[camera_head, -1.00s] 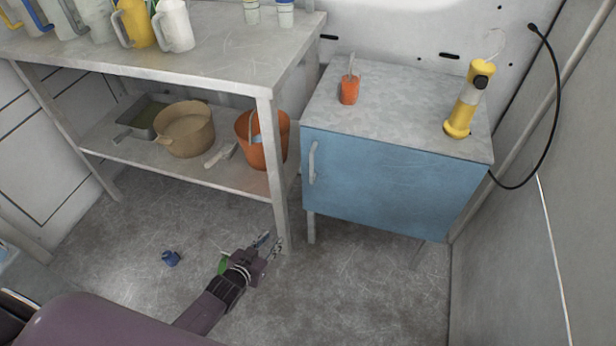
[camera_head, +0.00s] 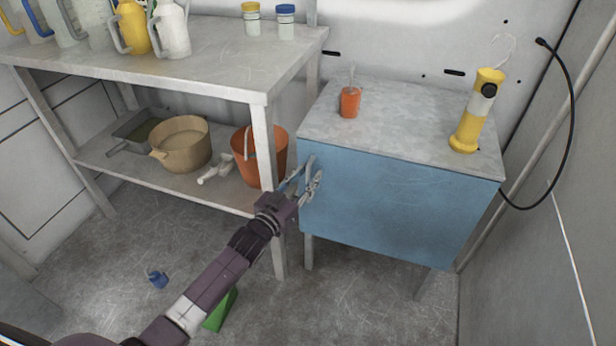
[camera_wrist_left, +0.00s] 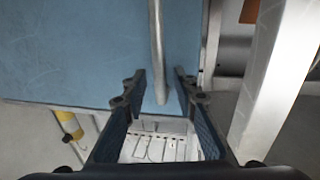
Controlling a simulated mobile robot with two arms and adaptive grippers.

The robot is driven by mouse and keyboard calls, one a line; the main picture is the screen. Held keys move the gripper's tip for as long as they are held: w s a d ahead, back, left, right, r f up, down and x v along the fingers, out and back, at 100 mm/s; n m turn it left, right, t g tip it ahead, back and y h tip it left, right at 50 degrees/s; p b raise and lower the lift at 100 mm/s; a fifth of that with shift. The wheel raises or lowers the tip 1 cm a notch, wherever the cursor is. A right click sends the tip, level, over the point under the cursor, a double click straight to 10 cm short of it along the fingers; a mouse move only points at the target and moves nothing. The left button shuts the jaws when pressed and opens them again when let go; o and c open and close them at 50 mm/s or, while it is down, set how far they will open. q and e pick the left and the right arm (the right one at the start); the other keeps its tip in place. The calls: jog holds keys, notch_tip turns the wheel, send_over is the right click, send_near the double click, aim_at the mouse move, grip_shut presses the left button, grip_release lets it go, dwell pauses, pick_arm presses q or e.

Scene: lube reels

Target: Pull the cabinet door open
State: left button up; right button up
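The blue cabinet (camera_head: 390,205) stands at the right with its door shut. Its pale vertical handle (camera_head: 310,165) is near the door's left edge, partly covered by my gripper. My left gripper (camera_head: 303,183) is at the handle, its fingers open. In the left wrist view the open gripper (camera_wrist_left: 158,88) faces the blue door (camera_wrist_left: 75,50). The handle (camera_wrist_left: 157,45) runs down the picture and its end lies between the two fingers, with gaps on both sides. I cannot tell how deep it is between them. My right gripper is not in view.
A metal shelf table (camera_head: 262,115) stands just left of the cabinet, its front leg close to my left arm. An orange bucket (camera_head: 268,165) is on its lower shelf. An orange cup (camera_head: 350,102) and a yellow tool (camera_head: 478,112) stand on the cabinet. Floor before the cabinet looks clear.

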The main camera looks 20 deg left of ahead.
pick_arm(q)
jog(key=shift+w, duration=0.25)
grip_shut()
jog(key=shift+s+d, duration=0.1)
jog(key=shift+d, duration=0.05)
